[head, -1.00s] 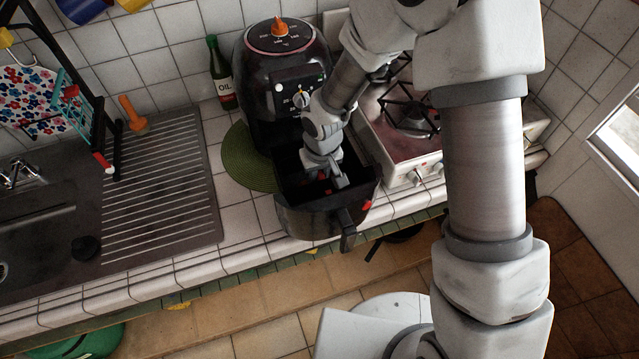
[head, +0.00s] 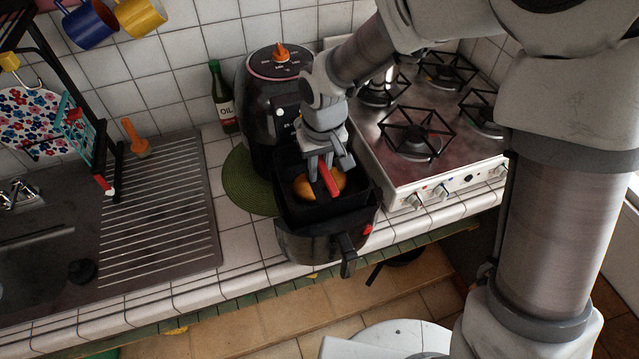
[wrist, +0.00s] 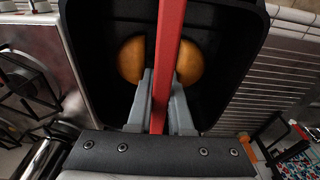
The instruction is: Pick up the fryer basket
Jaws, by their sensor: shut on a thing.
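The fryer basket (head: 330,212) is black with a red bar handle (head: 327,180). A round orange-brown food item (head: 302,187) lies inside it. In the wrist view the basket (wrist: 90,45) fills the middle, and the red bar runs between the grey fingers (wrist: 160,95). The bar and fingers hide part of the food. The black air fryer (head: 262,110) stands behind, partly covered by my arm.
A gas stove (head: 440,165) is close on the right. An oil bottle (head: 222,100) and a green round mat (head: 246,185) are to the left. A sink with a ribbed drainboard (head: 160,210) and a black rack (head: 88,110) lie further left. The tiled counter edge is in front.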

